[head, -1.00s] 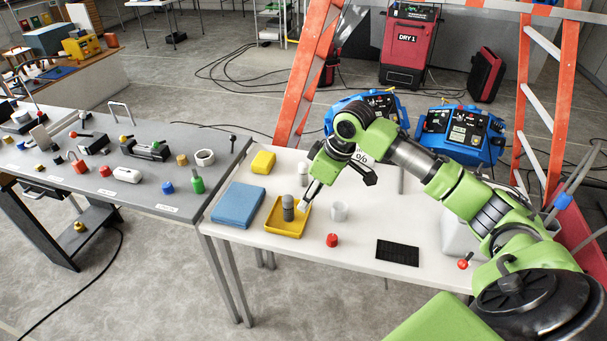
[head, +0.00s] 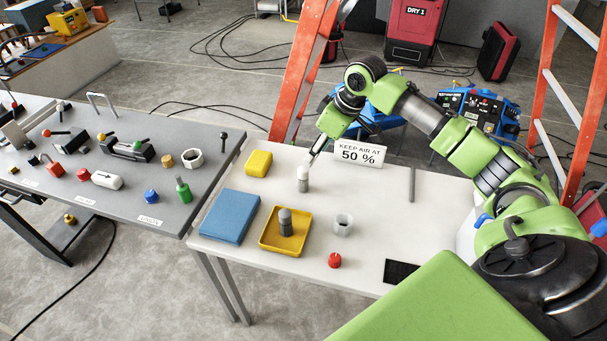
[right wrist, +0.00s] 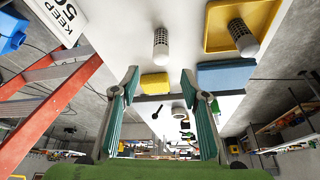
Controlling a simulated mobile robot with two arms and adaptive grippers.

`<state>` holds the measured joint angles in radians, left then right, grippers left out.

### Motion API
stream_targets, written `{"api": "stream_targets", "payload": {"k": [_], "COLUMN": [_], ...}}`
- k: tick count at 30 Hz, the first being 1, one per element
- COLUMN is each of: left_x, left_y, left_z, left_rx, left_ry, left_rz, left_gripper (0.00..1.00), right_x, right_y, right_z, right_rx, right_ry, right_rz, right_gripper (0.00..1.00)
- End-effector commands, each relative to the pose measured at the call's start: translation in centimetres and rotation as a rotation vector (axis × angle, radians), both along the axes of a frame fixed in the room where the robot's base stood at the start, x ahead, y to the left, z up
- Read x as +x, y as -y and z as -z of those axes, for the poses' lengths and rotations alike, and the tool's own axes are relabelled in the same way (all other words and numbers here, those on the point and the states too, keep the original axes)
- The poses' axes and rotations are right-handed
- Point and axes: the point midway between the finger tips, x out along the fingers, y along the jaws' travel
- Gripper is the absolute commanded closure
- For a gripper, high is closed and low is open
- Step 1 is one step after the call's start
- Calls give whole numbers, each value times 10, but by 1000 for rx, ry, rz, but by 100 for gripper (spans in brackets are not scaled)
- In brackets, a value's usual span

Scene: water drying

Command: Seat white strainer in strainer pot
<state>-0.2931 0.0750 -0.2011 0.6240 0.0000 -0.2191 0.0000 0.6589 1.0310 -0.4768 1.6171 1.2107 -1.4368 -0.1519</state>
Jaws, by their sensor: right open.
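The white strainer (head: 303,184), a small upright cylinder with a white top and grey body, stands on the white table behind the yellow tray. It also shows in the right wrist view (right wrist: 160,42), beyond my fingertips and apart from them. A translucent whitish cup (head: 343,225), which looks like the strainer pot, stands right of the tray. A similar grey strainer (head: 285,222) stands in the yellow tray (head: 264,243). My right gripper (head: 314,158) is just above and behind the white strainer. In the right wrist view it (right wrist: 158,78) is open and empty. My left gripper is not visible.
A blue cloth (head: 230,216) and a yellow block (head: 258,163) lie at the table's left. A "50 %" sign (head: 360,153) and a thin upright post (head: 412,184) stand behind. A red knob (head: 335,260) and a black mat (head: 400,270) are near the front.

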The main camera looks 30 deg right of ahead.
Motion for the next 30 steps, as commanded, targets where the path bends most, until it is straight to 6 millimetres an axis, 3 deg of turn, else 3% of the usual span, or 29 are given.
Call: {"api": "stream_targets", "payload": {"k": [3, 9, 14, 24, 30], "left_x": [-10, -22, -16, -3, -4], "left_y": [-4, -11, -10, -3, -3], "left_z": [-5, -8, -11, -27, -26], "left_rx": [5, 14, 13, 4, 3], "left_ry": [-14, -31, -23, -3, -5], "left_rz": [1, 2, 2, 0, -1], "left_gripper": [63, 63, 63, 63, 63], "right_x": [8, 19, 22, 39, 40], "right_y": [-5, -9, -11, -18, -18], "right_z": [23, 48, 57, 97, 102], "right_rx": [3, 1, 1, 0, -1], "right_ry": [-4, -1, 0, -1, 1], "right_rz": [-1, 1, 0, 0, -1], "right_gripper": [58, 58, 58, 58, 58]}}
